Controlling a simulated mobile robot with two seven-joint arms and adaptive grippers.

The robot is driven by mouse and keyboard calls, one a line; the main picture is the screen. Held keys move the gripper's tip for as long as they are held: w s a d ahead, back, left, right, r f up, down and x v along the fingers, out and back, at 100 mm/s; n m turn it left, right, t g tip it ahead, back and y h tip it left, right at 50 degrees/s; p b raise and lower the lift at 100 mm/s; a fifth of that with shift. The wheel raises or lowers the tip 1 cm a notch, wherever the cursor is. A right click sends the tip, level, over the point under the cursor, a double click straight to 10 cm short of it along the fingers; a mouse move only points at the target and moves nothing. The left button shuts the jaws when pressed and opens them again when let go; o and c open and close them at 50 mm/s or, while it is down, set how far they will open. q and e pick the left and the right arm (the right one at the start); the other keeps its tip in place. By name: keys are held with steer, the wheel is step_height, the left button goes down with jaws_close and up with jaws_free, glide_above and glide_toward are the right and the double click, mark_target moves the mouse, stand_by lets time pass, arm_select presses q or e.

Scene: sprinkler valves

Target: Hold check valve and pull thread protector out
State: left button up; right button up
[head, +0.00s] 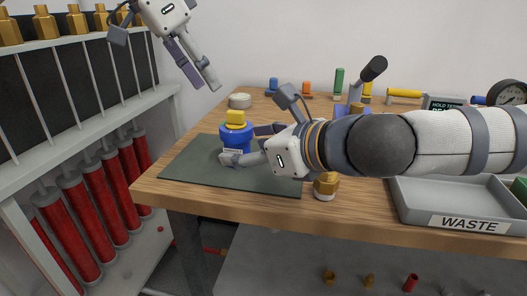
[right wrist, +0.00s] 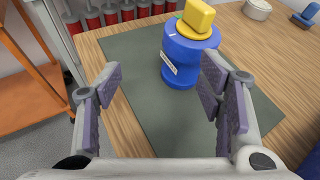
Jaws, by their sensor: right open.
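A blue check valve (head: 236,139) with a white label stands upright on the dark green mat (head: 195,165). A yellow block-topped piece, apparently the thread protector (head: 235,119), sits on its top. Both also show in the right wrist view, the valve (right wrist: 185,62) and the protector (right wrist: 197,18). My right gripper (head: 246,146) is open beside the valve. In the right wrist view its fingers (right wrist: 163,85) are spread and empty, with the valve beyond them, right of centre and partly behind the right finger. My left gripper (head: 200,82) appears open and empty, raised high left of the valve.
A grey tray marked WASTE (head: 470,224) is at the right front of the wooden table (head: 215,204). A brass fitting (head: 326,185) stands near the front edge. Several coloured fittings and a gauge (head: 510,94) line the back. A rack of red cylinders (head: 85,213) stands at left.

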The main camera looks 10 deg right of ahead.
mark_target(228, 142)
steer(key=shift+w+d+r+m+t+h, duration=0.1)
steer(key=shift+w+d+m+t+h, duration=0.25)
steer(key=shift+w+d+m, duration=0.65)
steer(key=x, duration=1.1)
steer(key=shift+w+a+f, duration=0.1)
steer(key=shift+w+f, duration=0.2)
jaws_close()
steer(key=shift+o, duration=1.4)
jaws_free()
